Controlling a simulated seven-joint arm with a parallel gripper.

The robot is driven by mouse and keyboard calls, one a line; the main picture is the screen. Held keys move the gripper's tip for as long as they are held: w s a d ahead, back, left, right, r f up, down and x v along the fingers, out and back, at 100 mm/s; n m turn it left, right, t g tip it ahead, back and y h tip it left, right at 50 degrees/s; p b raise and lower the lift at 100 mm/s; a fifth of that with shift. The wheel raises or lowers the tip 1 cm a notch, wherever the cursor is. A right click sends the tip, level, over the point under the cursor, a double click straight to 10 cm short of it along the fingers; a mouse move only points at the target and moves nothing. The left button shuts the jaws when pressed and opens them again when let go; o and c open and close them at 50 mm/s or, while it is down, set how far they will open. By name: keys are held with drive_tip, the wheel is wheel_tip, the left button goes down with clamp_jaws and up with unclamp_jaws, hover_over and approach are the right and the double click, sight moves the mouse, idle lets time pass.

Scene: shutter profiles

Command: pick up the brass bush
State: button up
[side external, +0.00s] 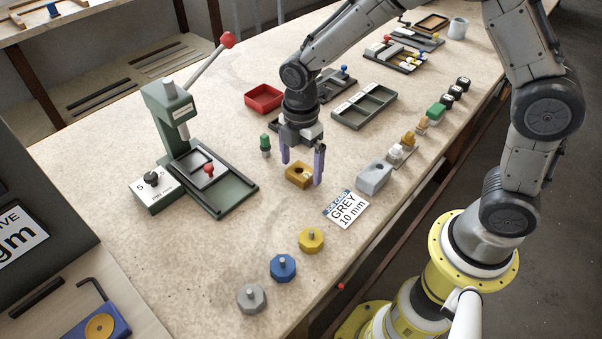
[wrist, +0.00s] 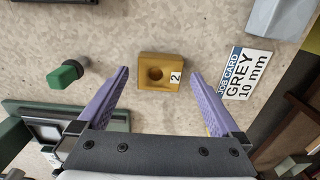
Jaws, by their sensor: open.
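A brass-coloured block (side external: 299,175) with a round hole lies flat on the bench. It also shows in the wrist view (wrist: 147,80), marked "2" on its right side. It is the most likely brass bush, though nothing shown names it. My gripper (side external: 302,168) is open above the bench, with its purple fingers spread on either side of the block. In the wrist view the block lies a little beyond the fingertips (wrist: 160,74), in the gap between them. No contact shows and nothing is held.
A green-capped peg (side external: 265,144) stands left of the gripper. A grey block (side external: 373,177) and a "GREY 10 mm" job card (side external: 346,209) lie to the right. A green press (side external: 180,125) stands left. A red tray (side external: 263,98) lies behind.

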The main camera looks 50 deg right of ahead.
drive_tip(key=shift+f, duration=0.65)
drive_tip(key=c, duration=1.5)
drive_tip(key=shift+r, duration=0.1)
